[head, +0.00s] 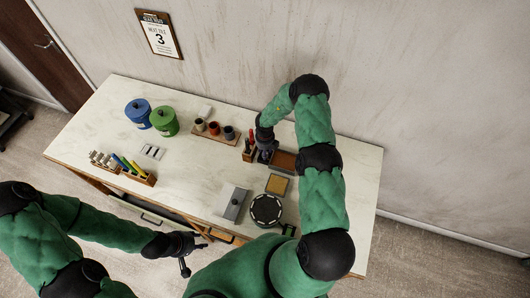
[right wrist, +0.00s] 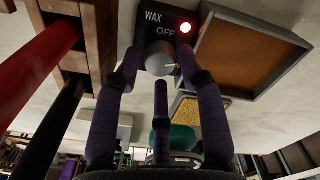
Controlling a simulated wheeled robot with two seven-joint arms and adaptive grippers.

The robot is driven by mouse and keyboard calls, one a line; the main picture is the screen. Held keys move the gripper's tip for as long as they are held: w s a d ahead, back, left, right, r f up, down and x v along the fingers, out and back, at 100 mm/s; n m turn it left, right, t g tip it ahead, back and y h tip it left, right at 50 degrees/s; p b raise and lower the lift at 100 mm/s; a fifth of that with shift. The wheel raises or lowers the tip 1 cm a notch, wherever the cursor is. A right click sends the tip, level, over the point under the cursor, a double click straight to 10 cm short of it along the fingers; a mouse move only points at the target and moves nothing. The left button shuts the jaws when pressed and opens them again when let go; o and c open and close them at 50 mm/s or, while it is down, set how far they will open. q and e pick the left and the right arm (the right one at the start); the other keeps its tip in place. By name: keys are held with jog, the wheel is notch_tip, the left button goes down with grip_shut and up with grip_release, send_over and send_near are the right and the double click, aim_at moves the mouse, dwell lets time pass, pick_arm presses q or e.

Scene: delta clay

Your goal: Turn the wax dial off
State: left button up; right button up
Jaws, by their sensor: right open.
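The wax dial is a silver knob (right wrist: 160,60) on a dark box in the right wrist view. The box (right wrist: 150,30) is lettered WAX and OFF, and a red light (right wrist: 186,28) glows at its corner. A thin pale mark shows at the knob's right side. My right gripper (right wrist: 160,70) is open, with its fingers spread around the knob; I cannot tell whether they touch it. In the head view my right gripper (head: 265,150) hides most of the dial box. My left gripper (head: 187,255) is open and empty off the table's front edge.
A brown-filled tray (head: 284,160) lies right beside the dial. A tool holder (head: 249,154) stands at its left. A yellow pad (head: 277,184), a round turntable (head: 266,209) and a grey slab (head: 231,204) lie in front. Blue (head: 138,113) and green (head: 164,121) canisters stand far left. The table's middle is clear.

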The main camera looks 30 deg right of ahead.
jog(key=shift+f, duration=0.75)
grip_shut()
jog(key=shift+n, duration=0.3)
jog(key=n, duration=0.3)
jog(key=shift+b, duration=0.35)
jog(key=shift+n, duration=1.8)
